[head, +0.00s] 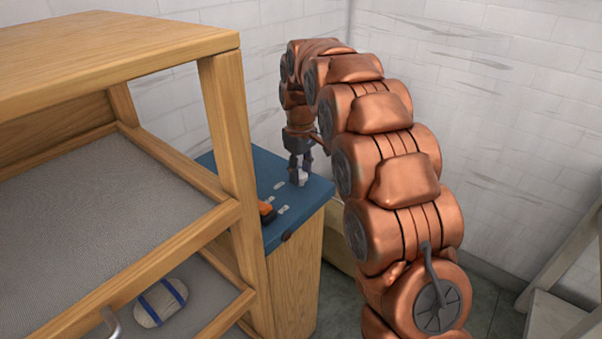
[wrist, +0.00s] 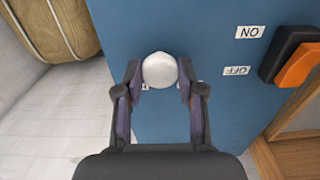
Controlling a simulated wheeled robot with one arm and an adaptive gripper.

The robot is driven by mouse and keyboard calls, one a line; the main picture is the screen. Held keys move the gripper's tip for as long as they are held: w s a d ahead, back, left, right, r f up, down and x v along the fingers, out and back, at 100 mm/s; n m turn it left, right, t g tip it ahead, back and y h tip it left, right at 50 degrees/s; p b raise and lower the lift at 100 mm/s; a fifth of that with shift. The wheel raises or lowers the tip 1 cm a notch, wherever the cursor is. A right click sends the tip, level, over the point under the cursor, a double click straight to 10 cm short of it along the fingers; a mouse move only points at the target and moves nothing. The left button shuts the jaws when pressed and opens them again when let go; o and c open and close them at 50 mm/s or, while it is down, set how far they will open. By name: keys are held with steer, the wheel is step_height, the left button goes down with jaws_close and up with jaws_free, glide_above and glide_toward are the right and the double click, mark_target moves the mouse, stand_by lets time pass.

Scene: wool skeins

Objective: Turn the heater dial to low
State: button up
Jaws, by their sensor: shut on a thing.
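The heater dial (wrist: 160,70) is a round, pale white knob on a blue panel (wrist: 225,110). In the wrist view my gripper (wrist: 160,84) has one finger on each side of it and is shut on it. In the head view my gripper (head: 299,164) points down at the dial (head: 302,179), near the far right part of the blue top (head: 314,195). Small white labels beside the dial are mostly hidden by the dial and fingers. The dial's pointer mark and its setting cannot be made out.
A black and orange switch (wrist: 295,60) with ON and OFF labels sits on the same panel. A wooden shelf rack (head: 225,130) stands close on the left, with a pale skein with blue bands (head: 160,302) on its lower shelf. White brick walls stand behind.

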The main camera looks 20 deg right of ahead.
mark_target(301, 174)
stand_by(0.4)
steer(key=o, duration=1.1)
steer(key=shift+o, duration=0.2)
step_height(301, 174, up, 12)
stand_by(0.6)
